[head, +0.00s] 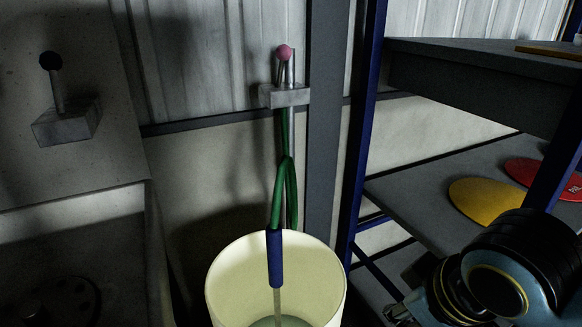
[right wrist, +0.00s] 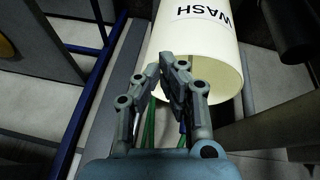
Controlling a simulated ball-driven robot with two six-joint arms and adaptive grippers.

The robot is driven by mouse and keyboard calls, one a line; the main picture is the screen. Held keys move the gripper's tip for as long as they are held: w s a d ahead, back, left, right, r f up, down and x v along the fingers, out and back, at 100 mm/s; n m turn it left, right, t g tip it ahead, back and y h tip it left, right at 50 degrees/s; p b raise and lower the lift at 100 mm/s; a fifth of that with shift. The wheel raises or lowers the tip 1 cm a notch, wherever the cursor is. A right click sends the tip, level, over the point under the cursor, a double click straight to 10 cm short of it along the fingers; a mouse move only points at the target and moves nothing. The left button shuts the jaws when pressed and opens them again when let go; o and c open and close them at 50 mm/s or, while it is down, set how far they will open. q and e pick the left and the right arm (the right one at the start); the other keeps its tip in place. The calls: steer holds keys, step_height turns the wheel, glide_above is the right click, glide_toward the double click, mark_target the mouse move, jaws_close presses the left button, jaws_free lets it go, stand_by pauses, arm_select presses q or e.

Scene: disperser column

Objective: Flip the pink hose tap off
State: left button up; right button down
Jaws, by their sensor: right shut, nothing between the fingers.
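The pink-knobbed hose tap (head: 284,53) stands on a grey metal block (head: 284,96) in front of the back wall. Its lever looks about upright. A green hose (head: 279,190) hangs below it and ends in a blue nozzle (head: 274,258) inside a cream bucket (head: 222,290). A thin pale stream runs down from the nozzle. My right gripper (right wrist: 172,62) is shut and empty in the right wrist view, with the bucket marked WASH (right wrist: 205,35) beyond its fingers. In the head view it is low at the right, away from the tap. My left gripper is out of view.
A black-knobbed lever (head: 55,75) stands on a block above a sink (head: 75,225) at the left. A blue-posted shelf rack (head: 360,150) stands at the right, with a yellow disc (head: 487,201) and a red disc (head: 530,172). Space before the tap looks clear.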

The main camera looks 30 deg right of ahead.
mark_target(286, 57)
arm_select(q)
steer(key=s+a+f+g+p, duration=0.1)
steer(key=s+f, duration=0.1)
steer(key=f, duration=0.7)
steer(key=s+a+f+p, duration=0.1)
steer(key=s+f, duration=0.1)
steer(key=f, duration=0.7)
arm_select(e)
steer(key=w+d+r+n+t+h, duration=0.2)
steer(key=w+r+t, duration=0.2)
steer(key=w+r, duration=0.3)
steer(key=w+d+r+n+t+h, duration=0.2)
steer(key=w+r+n+t, duration=0.1)
steer(key=w+r, duration=0.4)
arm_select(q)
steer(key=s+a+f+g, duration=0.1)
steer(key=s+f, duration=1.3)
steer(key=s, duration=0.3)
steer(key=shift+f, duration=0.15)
arm_select(e)
steer(key=w+a+r+n+t+y, duration=0.1)
steer(key=w+a+r+n+t, duration=0.3)
steer(key=w+r+n+t, duration=0.3)
steer(key=w+r+n, duration=0.2)
steer(key=w+r, duration=0.1)
steer(key=r, duration=0.1)
steer(key=shift+w+t, duration=0.3)
